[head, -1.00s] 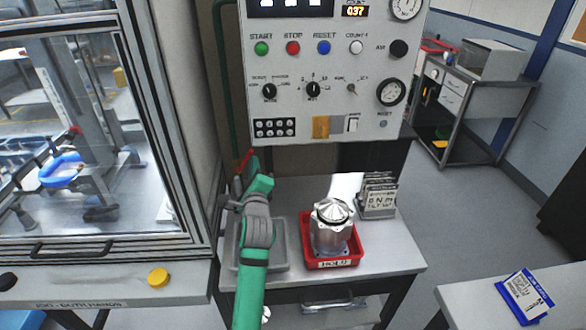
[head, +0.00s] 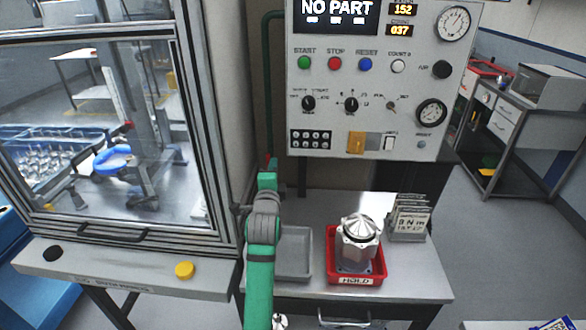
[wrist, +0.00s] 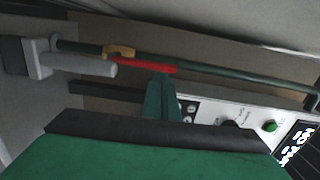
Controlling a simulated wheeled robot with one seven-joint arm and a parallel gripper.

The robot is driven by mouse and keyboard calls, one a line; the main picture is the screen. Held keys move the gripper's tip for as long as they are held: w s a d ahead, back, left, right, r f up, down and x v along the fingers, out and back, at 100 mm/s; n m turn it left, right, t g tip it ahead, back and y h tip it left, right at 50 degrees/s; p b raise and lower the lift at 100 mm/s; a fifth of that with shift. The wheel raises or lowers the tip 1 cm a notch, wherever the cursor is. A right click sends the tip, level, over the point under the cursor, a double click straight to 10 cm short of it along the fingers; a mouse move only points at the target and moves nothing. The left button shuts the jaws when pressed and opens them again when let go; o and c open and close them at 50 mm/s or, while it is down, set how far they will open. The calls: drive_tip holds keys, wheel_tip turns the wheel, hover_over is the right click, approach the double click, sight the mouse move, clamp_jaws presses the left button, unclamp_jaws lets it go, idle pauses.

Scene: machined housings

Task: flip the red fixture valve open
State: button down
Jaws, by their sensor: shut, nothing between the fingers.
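The red valve lever (wrist: 145,64) shows in the wrist view beside a brass valve body (wrist: 118,50) on a dark green pipe (wrist: 240,80). It looks nearly in line with the pipe there. In the head view only a small red bit of the lever (head: 269,158) shows above my gripper (head: 266,180); my arm hides the rest. My gripper is shut and empty. In the wrist view its green fingertips (wrist: 161,88) overlap the picture just below the lever's right end. I cannot tell whether they touch it.
A grey control panel (head: 340,112) hangs above the bench, its display (head: 337,12) reading "NO PART". A grey tray (head: 294,272) and a red bin (head: 380,272) holding a metal housing (head: 358,245) stand on the bench. A glazed machine enclosure (head: 215,235) stands close on the left.

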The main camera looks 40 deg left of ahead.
drive_tip(key=shift+s+a, duration=0.2)
idle(0.4)
